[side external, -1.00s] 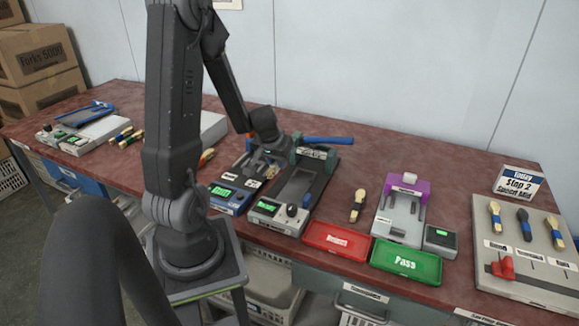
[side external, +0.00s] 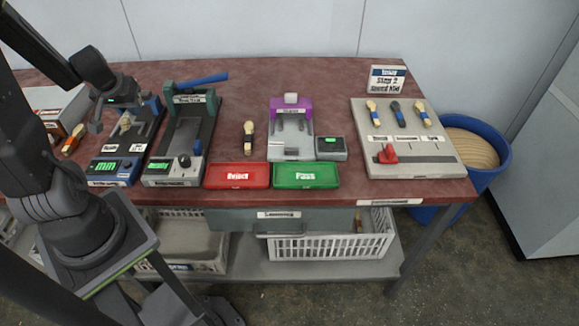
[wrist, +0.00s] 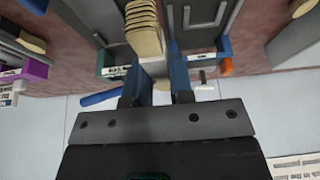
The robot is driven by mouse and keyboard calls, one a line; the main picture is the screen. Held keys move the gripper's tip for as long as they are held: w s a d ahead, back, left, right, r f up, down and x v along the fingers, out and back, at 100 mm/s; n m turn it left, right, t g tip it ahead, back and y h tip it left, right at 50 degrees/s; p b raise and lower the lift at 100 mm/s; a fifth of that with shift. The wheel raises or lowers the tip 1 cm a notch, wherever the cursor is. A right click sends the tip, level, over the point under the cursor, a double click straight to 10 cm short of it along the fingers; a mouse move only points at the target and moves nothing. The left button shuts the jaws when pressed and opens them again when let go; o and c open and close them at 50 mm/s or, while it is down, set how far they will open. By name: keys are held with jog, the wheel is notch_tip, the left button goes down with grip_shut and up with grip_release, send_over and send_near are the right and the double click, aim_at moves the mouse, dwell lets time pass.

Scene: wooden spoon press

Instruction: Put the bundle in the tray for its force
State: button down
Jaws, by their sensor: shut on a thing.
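My gripper (wrist: 156,88) is shut on a bundle (wrist: 145,28) of stacked pale wooden pieces, which sticks out past its blue-grey fingers. In the side view my gripper (side external: 124,104) is over the blue-based gauge (side external: 108,168) at the left, where a small tan part of the bundle (side external: 124,122) shows. I cannot tell whether the bundle touches the gauge. The red Reject tray (side external: 237,184) and green Pass tray (side external: 306,184) lie side by side at the table's front edge, and both look empty.
A green press (side external: 190,98) with a blue lever stands just right of the gauge. Another bundle (side external: 248,140) lies behind the red tray. A purple-topped fixture (side external: 291,135) stands behind the green tray. A grey board (side external: 408,158) holds several bundles at right.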

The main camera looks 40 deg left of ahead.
jog(key=w+d+n, duration=0.3)
jog(key=w+d, duration=0.2)
jog(key=w, duration=0.4)
jog(key=n+g, duration=0.6)
jog(key=n, duration=0.9)
send_over(302, 176)
jog(key=f, duration=0.8)
jog(key=shift+w, duration=0.35)
jog(key=shift+w+d+f, duration=0.1)
jog(key=shift+d+f, duration=0.2)
jog(key=shift+d, duration=0.15)
jog(key=shift+f, duration=1.95)
jog(key=shift+f, duration=0.1)
